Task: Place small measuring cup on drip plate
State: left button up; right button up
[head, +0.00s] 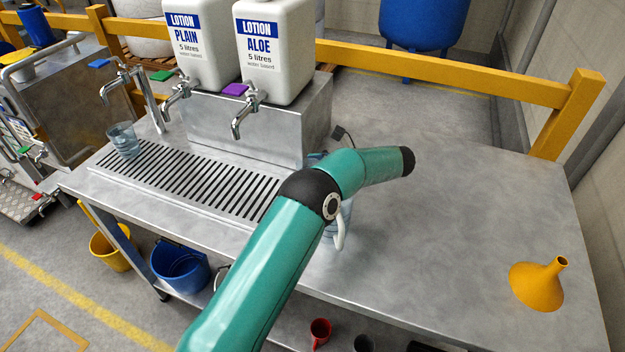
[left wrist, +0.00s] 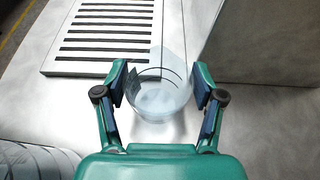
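A small clear cup (left wrist: 160,97) stands between the two fingers of my left gripper (left wrist: 160,84) in the left wrist view. The dark pads are close to its wall on both sides; I cannot tell whether they press on it. In the head view my left arm hides this cup and most of the gripper. The slatted drip plate (head: 190,178) lies at the middle left of the steel bench, and its end shows in the left wrist view (left wrist: 60,66). The cup is just off that end. My right gripper is in neither view.
Another clear cup (head: 124,140) stands on the drip plate's left end. A clear jug with a white handle (head: 339,232) is partly behind my arm. Lotion tanks with taps (head: 236,128) overhang the plate. A yellow funnel (head: 540,286) stands at right; the bench between is clear.

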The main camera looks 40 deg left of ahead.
pick_arm(q)
jog(key=c, duration=0.5)
